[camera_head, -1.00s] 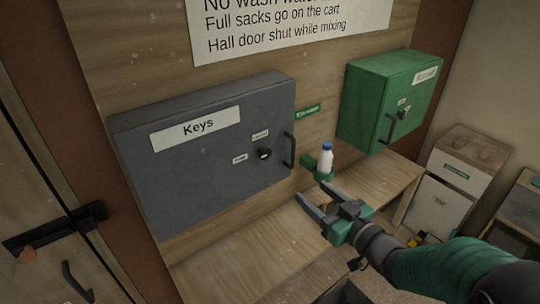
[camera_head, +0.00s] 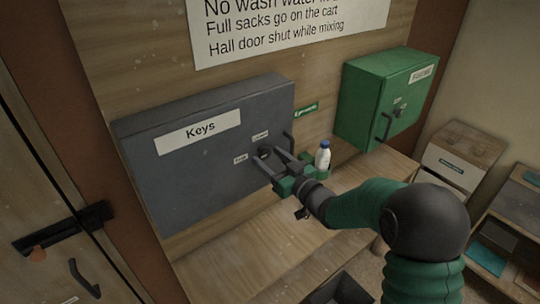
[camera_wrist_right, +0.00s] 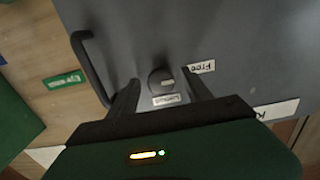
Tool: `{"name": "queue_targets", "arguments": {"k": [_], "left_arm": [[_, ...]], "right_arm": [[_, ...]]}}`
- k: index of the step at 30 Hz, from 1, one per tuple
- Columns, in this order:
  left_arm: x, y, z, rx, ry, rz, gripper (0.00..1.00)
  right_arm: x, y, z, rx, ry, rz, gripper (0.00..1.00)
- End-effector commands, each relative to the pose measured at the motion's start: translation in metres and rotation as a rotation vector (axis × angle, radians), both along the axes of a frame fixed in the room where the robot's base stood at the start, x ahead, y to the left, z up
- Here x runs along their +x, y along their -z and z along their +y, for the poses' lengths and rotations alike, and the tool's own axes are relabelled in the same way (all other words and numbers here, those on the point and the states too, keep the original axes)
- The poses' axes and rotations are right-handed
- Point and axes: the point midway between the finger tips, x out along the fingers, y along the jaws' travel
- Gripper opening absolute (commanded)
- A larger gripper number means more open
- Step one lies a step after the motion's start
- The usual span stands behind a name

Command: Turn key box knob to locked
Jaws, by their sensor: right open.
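The grey key box (camera_head: 185,165) with a "Keys" label is mounted on the wooden board. Its dark round knob (camera_head: 265,151) sits near the right edge of the front, between two small labels, beside a black bar handle (camera_head: 288,142). In the right wrist view the knob (camera_wrist_right: 161,80) has a pale mark and lies between and just beyond the fingertips. My right gripper (camera_head: 267,162) is open, with its fingers reaching to the box front around the knob. It also shows in the right wrist view (camera_wrist_right: 163,88). I cannot tell whether the fingers touch the knob. My left gripper is not in view.
A green box (camera_head: 365,105) hangs to the right. A white bottle with a blue cap (camera_head: 323,156) stands close behind my right gripper. A wooden shelf (camera_head: 235,250) runs below the key box. A door with a black latch (camera_head: 60,228) is at the left.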

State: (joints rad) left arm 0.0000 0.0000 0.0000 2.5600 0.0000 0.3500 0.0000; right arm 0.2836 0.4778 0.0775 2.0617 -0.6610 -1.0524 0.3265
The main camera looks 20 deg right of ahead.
Motion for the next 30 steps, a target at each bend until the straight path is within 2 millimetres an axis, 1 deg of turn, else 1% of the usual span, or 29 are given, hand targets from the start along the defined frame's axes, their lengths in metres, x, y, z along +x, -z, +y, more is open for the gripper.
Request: {"name": "queue_targets", "arguments": {"k": [7, 20, 21, 30], "left_arm": [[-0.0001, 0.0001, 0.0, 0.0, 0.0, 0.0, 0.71], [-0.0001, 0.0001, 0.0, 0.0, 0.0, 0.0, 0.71], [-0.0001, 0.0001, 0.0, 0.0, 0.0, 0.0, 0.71], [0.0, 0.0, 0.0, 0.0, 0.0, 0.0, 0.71]], "right_arm": [[0.0011, 0.0, 0.0004, 0.0, 0.0, -0.001, 0.58], [0.0013, 0.0001, -0.0003, 0.0, 0.001, 0.0, 0.02], [0.0013, 0.0001, -0.0003, 0.0, 0.002, 0.0, 0.0], [0.0014, 0.0001, -0.0004, 0.0, 0.002, 0.0, 0.0]]}}
